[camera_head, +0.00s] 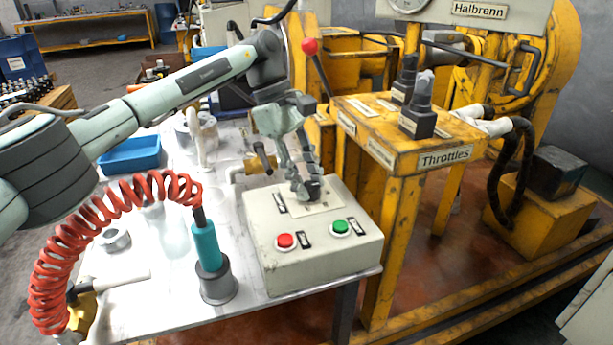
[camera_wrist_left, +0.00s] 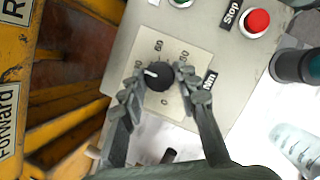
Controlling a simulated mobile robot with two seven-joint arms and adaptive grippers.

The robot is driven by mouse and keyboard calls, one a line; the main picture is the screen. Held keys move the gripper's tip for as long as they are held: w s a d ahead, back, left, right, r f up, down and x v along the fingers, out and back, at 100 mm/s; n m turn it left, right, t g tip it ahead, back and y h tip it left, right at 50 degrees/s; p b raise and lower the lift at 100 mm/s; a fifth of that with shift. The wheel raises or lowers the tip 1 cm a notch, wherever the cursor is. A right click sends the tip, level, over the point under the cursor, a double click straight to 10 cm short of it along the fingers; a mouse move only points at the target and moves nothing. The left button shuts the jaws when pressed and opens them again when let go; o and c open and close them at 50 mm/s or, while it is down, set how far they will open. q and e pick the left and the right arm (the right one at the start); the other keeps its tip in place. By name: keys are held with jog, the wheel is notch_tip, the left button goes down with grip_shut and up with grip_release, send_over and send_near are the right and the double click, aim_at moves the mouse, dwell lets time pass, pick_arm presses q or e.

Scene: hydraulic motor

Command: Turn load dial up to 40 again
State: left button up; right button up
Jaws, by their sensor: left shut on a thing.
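The load dial (camera_wrist_left: 159,77) is a round black knob on a pale scale plate on top of the control box (camera_head: 318,243). Its white pointer mark faces left in the wrist view, toward a number partly covered by a finger. A 60 shows above the knob and a 0 below it. My left gripper (camera_head: 306,188) comes down on the box from above. Its fingers (camera_wrist_left: 158,76) stand on both sides of the knob and are shut on it. In the head view the fingers hide most of the dial. My right gripper is not in view.
The box carries a red Stop button (camera_head: 285,241) and a green button (camera_head: 340,227). A teal tool (camera_head: 206,245) on a red coiled hose stands left of the box. The yellow Throttles stand (camera_head: 408,150) with levers is close on the right.

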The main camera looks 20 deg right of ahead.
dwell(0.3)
pick_arm(q)
jog(key=o, duration=1.2)
jog(key=shift+c, duration=0.2)
jog(key=shift+r, duration=0.1)
jog(key=v, duration=1.2)
jog(key=shift+s, duration=0.1)
